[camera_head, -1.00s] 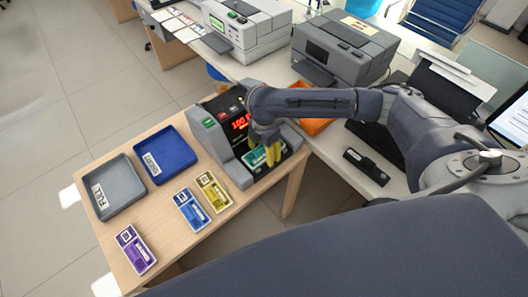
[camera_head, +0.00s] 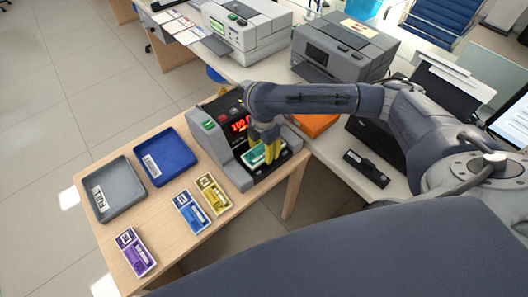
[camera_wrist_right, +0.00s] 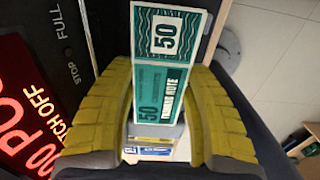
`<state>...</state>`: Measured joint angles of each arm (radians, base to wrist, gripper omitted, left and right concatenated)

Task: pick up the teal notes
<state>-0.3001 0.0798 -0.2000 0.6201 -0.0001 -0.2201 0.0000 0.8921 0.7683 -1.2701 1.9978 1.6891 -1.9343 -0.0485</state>
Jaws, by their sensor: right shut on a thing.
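The teal notes (camera_wrist_right: 163,90) are a bundle marked 50, standing lengthwise between the yellow fingers of my right gripper (camera_wrist_right: 160,125) in the right wrist view. The right gripper is shut on them. In the head view the teal notes (camera_head: 256,157) lie low at the front of the grey counting machine (camera_head: 222,145), with my right gripper (camera_head: 268,150) over them, hiding part of them. I cannot tell whether they touch the machine's tray. My left gripper is not in view.
Yellow (camera_head: 213,193), blue (camera_head: 190,211) and purple (camera_head: 136,252) note bundles lie on the wooden table (camera_head: 180,250). A grey tray (camera_head: 128,193) labelled FULL and a blue tray (camera_head: 180,150) stand at its left. An orange tray (camera_head: 314,124) and black device (camera_head: 366,168) are on the counter.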

